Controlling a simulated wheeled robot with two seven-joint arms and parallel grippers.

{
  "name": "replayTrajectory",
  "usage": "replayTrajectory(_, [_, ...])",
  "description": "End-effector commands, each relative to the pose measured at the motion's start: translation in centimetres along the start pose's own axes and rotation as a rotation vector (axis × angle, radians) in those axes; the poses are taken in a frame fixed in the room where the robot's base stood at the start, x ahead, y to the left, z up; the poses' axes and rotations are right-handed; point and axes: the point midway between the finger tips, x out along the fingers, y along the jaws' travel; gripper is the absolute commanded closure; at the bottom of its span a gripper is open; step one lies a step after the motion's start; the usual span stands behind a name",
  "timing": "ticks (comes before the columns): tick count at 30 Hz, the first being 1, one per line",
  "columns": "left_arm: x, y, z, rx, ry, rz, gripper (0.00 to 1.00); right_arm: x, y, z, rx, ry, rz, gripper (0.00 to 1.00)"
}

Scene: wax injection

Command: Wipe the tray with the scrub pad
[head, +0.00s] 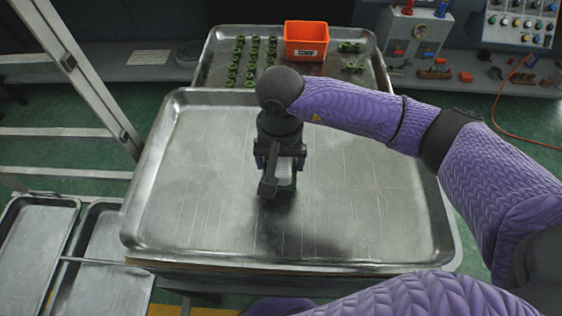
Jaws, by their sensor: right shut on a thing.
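The large grey metal tray (200,170) lies flat in the middle of the head view, with a raised rim and faint lines across its floor. My right gripper (281,180) reaches over the middle of the tray and points down. It is shut on the scrub pad, which is mostly hidden by the gripper; a little green shows at the fingertips. I cannot tell whether the pad touches the tray floor. My left gripper is not in view.
Behind stands a second tray (216,73) with several green pieces (253,62) and an orange bin (306,42). A metal ladder-like frame (87,75) stands at left, with lower trays (35,240) beside it. A workbench (480,73) is at back right. The big tray's floor is otherwise clear.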

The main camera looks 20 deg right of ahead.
Motion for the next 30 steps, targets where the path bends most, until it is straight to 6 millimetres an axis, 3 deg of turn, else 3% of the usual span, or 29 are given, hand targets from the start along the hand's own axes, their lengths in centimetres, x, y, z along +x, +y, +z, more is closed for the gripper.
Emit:
replayTrajectory(12, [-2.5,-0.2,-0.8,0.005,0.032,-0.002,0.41,-3.8,-0.1,0.1,0.016,0.002,-0.001,0.65])
replayTrajectory(30, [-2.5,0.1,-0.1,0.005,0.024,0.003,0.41,-3.9,-0.1,0.1,0.017,0.001,-0.001,0.65])
